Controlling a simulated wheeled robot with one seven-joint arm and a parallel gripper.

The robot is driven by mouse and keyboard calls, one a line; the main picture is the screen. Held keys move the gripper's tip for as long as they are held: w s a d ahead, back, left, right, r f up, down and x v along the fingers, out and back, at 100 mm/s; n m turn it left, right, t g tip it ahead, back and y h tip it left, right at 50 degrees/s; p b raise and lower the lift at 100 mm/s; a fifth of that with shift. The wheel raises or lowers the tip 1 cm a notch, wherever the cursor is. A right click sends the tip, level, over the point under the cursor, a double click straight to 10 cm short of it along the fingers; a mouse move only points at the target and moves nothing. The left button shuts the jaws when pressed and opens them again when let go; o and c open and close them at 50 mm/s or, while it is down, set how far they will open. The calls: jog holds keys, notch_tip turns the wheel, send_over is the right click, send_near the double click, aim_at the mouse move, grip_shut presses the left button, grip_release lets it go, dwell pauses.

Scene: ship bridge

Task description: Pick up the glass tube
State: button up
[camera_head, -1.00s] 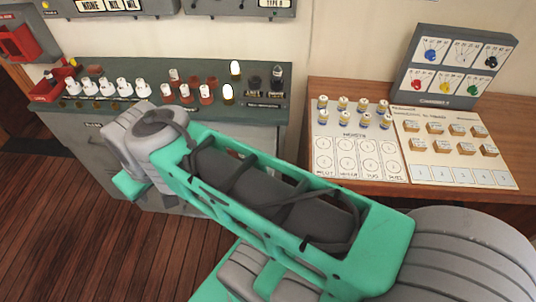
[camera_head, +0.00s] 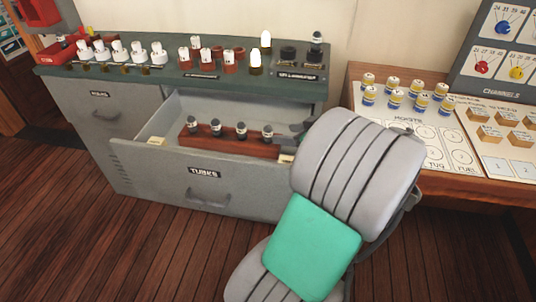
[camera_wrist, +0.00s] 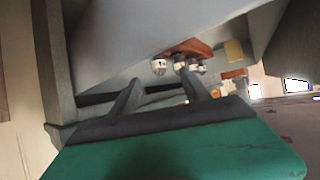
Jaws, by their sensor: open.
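Several small glass tubes with dark rounded tops and pale bands (camera_head: 241,130) stand upright in a row in a red-brown rack (camera_head: 228,146). The rack lies inside the open drawer labelled TUBES (camera_head: 165,170). Mostly hidden behind my arm, my gripper (camera_head: 299,130) is at the drawer's right end, by the right end of the row. In the wrist view my gripper (camera_wrist: 159,76) has its two fingers apart with nothing held. Some tubes (camera_wrist: 159,66) show beyond the fingertips, with the rack (camera_wrist: 189,48) behind them. The exact gap to the nearest tube is unclear.
The cabinet top (camera_head: 160,72) above the drawer holds white and red-brown sockets, two pale bulbs (camera_head: 256,63) and a dark-topped tube (camera_head: 316,45). A wooden desk (camera_head: 460,176) with small jars stands close on the right. The floor in front is clear.

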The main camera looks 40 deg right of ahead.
aim_at(272, 131)
jog(key=x, duration=0.7)
jog(key=shift+w+d, duration=0.15)
jog(key=shift+w, duration=0.15)
grip_shut()
